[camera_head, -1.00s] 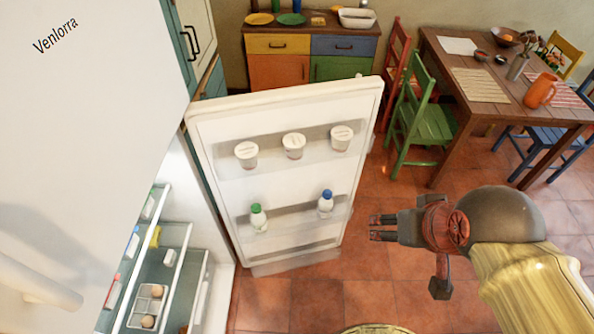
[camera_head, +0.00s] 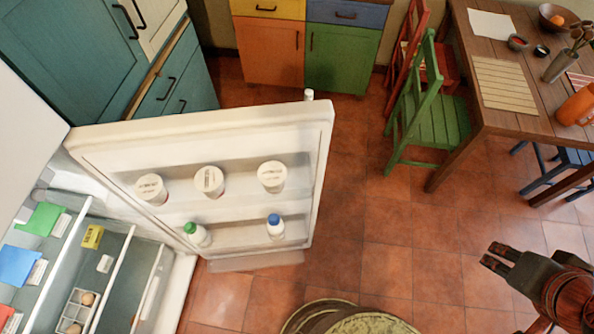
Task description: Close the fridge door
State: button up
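The white fridge door (camera_head: 225,130) stands wide open in the head view, its inner side facing me. Its upper shelf holds three white cups (camera_head: 210,181); its lower shelf holds a green-capped bottle (camera_head: 196,234) and a blue-capped bottle (camera_head: 275,226). The fridge body (camera_head: 25,140) is at the left, with its lit inside and food on the shelves in view. My gripper (camera_head: 492,257) is at the lower right, well apart from the door, over the floor. Its two dark fingers show a narrow gap and hold nothing that I can see.
A green chair (camera_head: 430,120) and a wooden table (camera_head: 500,115) stand at the upper right. A colourful cabinet (camera_head: 340,55) and teal cupboards (camera_head: 75,50) are behind the door. Bare tiled floor (camera_head: 385,240) lies between my gripper and the door.

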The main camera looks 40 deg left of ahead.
aim_at(236, 142)
jog(key=i+l+z, duration=0.1)
jog(key=i, duration=0.4)
jog(key=i+l+z, duration=0.15)
jog(key=i, duration=0.3)
jog(key=i+u, duration=0.25)
jog(key=u, duration=0.2)
jog(key=i+u, duration=0.3)
jog(key=u, duration=0.2)
jog(key=i+l+u, duration=0.1)
jog(key=i+u, duration=0.15)
jog(key=u, duration=0.2)
jog(key=i+u, duration=0.15)
jog(key=u, duration=0.3)
jog(key=i+u, duration=0.15)
jog(key=u, duration=0.35)
jog(key=i+u, duration=0.15)
jog(key=u, duration=0.3)
jog(key=i+l+u, duration=0.15)
jog(key=u, duration=0.35)
jog(key=i+l+u, duration=0.1)
jog(key=u, duration=0.35)
jog(key=i+l+u, duration=0.2)
jog(key=u, duration=0.2)
jog(key=i+l+u, duration=0.15)
jog(key=l+u, duration=0.25)
jog(key=i+l+u, duration=0.1)
jog(key=l+u, duration=1.05)
jog(key=i, duration=0.05)
